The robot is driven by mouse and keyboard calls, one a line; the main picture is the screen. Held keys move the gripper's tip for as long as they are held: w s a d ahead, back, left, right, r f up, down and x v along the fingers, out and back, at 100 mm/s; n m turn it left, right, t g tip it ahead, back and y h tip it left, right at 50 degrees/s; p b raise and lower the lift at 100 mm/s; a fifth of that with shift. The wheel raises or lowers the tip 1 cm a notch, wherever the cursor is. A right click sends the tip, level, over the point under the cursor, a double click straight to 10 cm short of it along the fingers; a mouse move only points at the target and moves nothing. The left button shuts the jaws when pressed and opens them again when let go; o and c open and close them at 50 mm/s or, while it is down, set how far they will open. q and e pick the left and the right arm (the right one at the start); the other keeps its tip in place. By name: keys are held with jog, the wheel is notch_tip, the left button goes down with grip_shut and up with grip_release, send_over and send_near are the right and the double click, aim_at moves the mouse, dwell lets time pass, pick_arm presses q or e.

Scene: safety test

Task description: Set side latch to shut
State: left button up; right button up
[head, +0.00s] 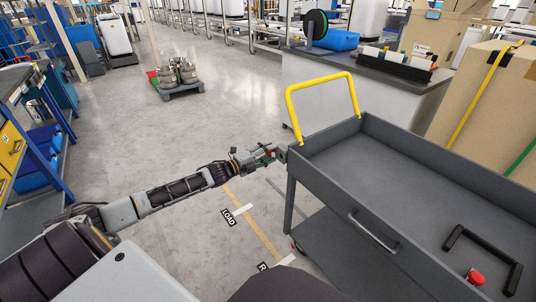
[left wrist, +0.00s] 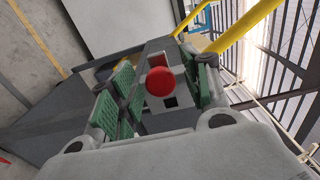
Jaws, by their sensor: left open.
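The grey cart (head: 372,180) stands at the right, with a yellow push handle (head: 322,88) at its far end. My left gripper (head: 267,155) reaches the cart's near-left corner, beside a small grey latch piece (head: 280,152). In the left wrist view, a round red knob (left wrist: 160,82) sits on a grey bracket between the green finger pads of my left gripper (left wrist: 158,98). The pads stand apart on both sides of the knob, with gaps visible. Whether the latch is open or shut is hard to tell. My right gripper is not in view.
A pallet with metal parts (head: 182,78) stands farther back. The floor left of the cart is clear.

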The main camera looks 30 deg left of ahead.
pick_arm(q)
jog(key=shift+w, duration=0.15)
grip_shut()
dwell(0.4)
